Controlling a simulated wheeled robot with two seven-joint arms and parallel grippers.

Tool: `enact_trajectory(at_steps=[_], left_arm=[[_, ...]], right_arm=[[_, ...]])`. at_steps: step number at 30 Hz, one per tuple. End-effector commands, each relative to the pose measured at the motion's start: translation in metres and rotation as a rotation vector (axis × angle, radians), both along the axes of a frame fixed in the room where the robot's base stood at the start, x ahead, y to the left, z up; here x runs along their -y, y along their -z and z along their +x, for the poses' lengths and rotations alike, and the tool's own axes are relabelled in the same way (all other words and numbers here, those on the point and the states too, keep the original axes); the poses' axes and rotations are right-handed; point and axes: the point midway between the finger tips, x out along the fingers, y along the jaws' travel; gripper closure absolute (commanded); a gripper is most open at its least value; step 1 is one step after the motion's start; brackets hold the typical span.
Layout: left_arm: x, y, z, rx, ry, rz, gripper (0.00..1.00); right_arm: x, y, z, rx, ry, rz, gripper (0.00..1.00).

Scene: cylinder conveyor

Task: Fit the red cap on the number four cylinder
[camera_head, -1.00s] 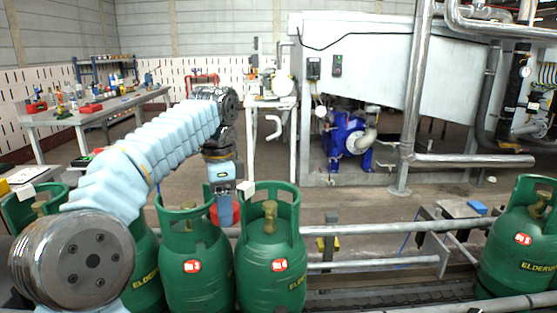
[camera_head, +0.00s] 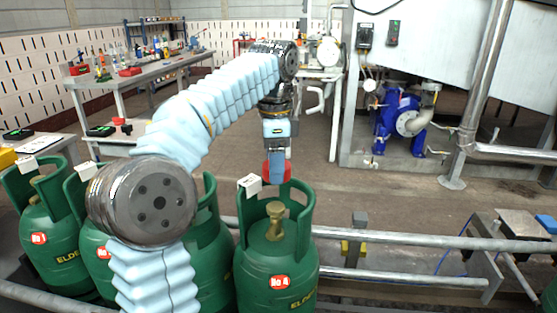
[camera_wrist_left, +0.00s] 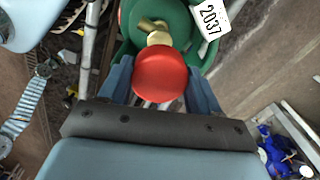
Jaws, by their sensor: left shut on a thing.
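The number four cylinder (camera_head: 255,268) is green with a red "No 4" label, and stands upright in the middle of the head view. Its brass valve (camera_head: 275,222) is bare inside the open collar. My left gripper (camera_head: 277,172) is shut on the red cap (camera_head: 287,172) and holds it by the collar's far upper edge, behind the valve. In the left wrist view the round red cap (camera_wrist_left: 160,76) sits between the fingers, with the brass valve (camera_wrist_left: 154,30) just beyond it. The cap and valve appear apart, but their height gap is unclear. My right gripper is not in view.
Other green cylinders (camera_head: 45,220) stand in a row to the left, partly hidden by my left arm. A white tag (camera_head: 249,184) sits on the number four collar. Metal rails (camera_head: 400,240) run to the right. A blue pump (camera_head: 397,122) stands behind.

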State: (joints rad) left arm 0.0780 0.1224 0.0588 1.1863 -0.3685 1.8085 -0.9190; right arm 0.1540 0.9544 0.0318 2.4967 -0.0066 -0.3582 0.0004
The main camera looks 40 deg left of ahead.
Motion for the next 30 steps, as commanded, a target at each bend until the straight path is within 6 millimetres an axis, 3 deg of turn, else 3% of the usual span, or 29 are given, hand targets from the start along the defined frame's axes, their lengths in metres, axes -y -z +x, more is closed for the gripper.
enact_trajectory(at_steps=[5,22,30], left_arm=[[-0.001,0.000,-0.001,0.000,0.000,-0.003,0.66],[-0.001,0.051,-0.001,0.000,0.001,-0.003,0.66],[-0.001,0.058,-0.001,0.000,0.001,-0.003,0.66]], right_arm=[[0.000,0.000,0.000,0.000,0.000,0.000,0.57],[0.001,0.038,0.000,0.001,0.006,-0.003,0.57],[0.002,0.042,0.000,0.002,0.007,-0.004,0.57]])
